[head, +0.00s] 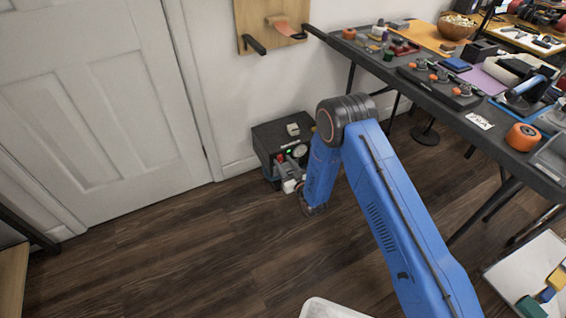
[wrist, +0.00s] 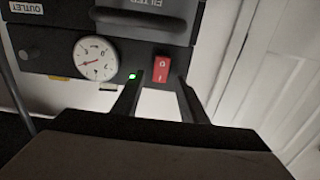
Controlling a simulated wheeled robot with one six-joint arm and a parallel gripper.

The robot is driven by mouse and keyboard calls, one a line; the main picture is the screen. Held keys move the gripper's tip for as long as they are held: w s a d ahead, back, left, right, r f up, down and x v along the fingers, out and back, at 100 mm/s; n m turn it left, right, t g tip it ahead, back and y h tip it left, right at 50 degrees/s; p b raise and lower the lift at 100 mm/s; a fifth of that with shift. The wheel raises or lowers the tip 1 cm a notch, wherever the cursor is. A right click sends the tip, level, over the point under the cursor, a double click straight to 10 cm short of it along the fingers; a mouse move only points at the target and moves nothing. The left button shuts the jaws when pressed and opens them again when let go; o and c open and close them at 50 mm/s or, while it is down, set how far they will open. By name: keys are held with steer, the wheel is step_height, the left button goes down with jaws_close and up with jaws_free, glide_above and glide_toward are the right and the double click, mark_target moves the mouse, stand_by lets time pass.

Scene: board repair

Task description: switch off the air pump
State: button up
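The air pump is a black box (head: 268,134) on the floor against the wall in the head view. Its dark front panel fills the top of the wrist view. A red rocker switch (wrist: 161,68) marked with 0 and a line sits on that panel, beside a lit green light (wrist: 132,76). My gripper (wrist: 160,82) is at the panel, its two dark fingers apart with the switch showing between their tips. Nothing is held. I cannot tell whether a finger touches the switch. In the head view my arm partly hides the pump.
A round white gauge (wrist: 95,60) and an OUTLET label are left of the switch. A white door (head: 95,95) is at left, and a crowded black workbench (head: 440,95) at right.

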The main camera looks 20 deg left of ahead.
steer(key=shift+w+a, duration=0.4)
steer(key=shift+a, duration=0.05)
jaws_close()
steer(key=shift+f+t+y, duration=0.3)
steer(key=shift+t, duration=0.1)
steer(key=shift+s+f+t+y, duration=0.1)
steer(key=shift+f+t+y, duration=0.15)
steer(key=shift+t+y, duration=0.55)
steer(key=shift+d, duration=0.1)
jaws_free()
